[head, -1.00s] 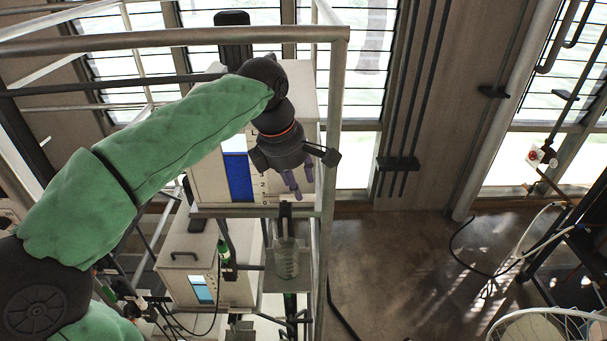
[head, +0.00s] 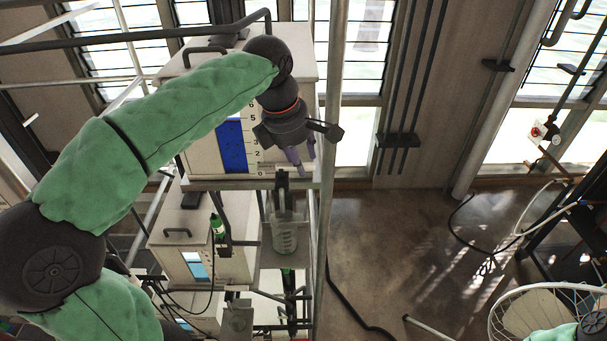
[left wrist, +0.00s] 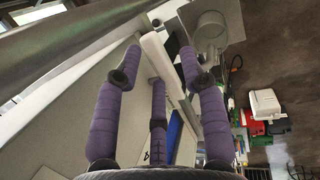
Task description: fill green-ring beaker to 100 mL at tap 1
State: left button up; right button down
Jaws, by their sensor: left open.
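A clear graduated beaker (head: 285,240) stands upright on a small grey shelf (head: 268,256), below a dark tap (head: 282,188) at the front of a white tank (head: 200,160) with a blue level window. I cannot make out a ring colour or any water in the beaker. It also shows from above in the left wrist view (left wrist: 212,40). My left gripper (head: 301,168) is open and empty, purple fingers pointing down, above and slightly right of the tap. In the left wrist view its spread fingers (left wrist: 158,62) are apart from the beaker. My right gripper is out of frame.
A metal frame post (head: 328,130) rises just right of my left gripper. A second white tank (head: 180,235) with a green fitting (head: 218,228) stands lower left. A white wire basket (head: 510,312) is at the bottom right. The floor between is mostly clear, with hoses.

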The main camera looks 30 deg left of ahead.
aim_at(304, 165)
pick_arm(q)
jog(key=shift+b+x, duration=0.35)
jog(key=shift+x, duration=0.6)
jog(key=shift+a+f, duration=0.1)
jog(key=shift+f, duration=0.3)
jog(key=shift+w+d+f, duration=0.25)
jog(key=shift+w+f, duration=0.05)
jog(key=shift+w, duration=0.05)
jog(key=shift+s+f+b, duration=0.15)
jog(key=shift+b, duration=0.25)
jog(key=shift+a, duration=0.1)
